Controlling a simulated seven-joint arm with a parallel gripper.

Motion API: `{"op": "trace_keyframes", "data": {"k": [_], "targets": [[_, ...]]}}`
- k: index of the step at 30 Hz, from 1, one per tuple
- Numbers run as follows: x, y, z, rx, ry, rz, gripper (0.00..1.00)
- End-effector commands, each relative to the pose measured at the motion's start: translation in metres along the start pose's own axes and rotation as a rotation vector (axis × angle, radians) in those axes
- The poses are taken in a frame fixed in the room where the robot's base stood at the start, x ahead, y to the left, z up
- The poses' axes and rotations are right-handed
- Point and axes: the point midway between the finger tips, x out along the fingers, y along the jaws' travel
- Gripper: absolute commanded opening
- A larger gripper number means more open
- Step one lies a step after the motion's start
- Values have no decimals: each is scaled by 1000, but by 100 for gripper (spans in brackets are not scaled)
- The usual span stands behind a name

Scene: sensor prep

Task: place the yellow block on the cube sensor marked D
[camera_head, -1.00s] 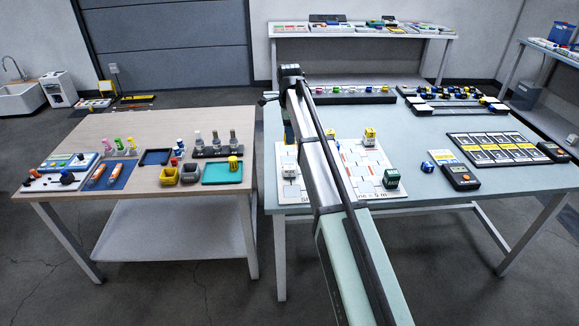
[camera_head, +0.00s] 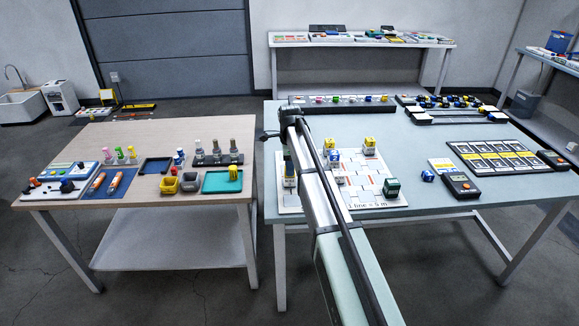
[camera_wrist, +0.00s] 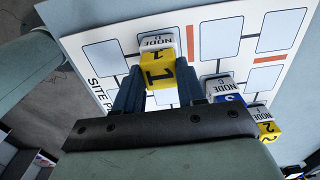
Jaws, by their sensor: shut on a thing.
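The yellow block (camera_wrist: 157,73), marked 1, sits between the blue fingers of my gripper (camera_wrist: 156,82) in the wrist view. My gripper is shut on it. A grey-white cube sensor (camera_wrist: 157,41) labelled NODE shows just beyond the block; its letter is partly covered and looks like D. The block overlaps this cube in view, and I cannot tell whether they touch. In the head view the yellow block (camera_head: 289,168) appears low over a whitish cube at the mat's left side, partly hidden by my arm.
The site-plan mat (camera_head: 352,204) lies under the cubes. NODE C (camera_wrist: 218,86) carries a blue block (camera_wrist: 230,99) marked 3, close right of my gripper. Another node (camera_wrist: 258,112) has a yellow block (camera_wrist: 267,131) marked 2. A dark green cube (camera_head: 391,188) stands at the mat's right.

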Motion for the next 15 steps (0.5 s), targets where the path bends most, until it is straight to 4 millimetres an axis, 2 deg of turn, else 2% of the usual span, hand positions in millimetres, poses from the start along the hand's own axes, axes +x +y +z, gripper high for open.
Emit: {"op": "trace_keyframes", "data": {"k": [11,12,15], "targets": [[4,0,0,0,0,0,10],[4,0,0,0,0,0,41],[4,0,0,0,0,0,51]]}}
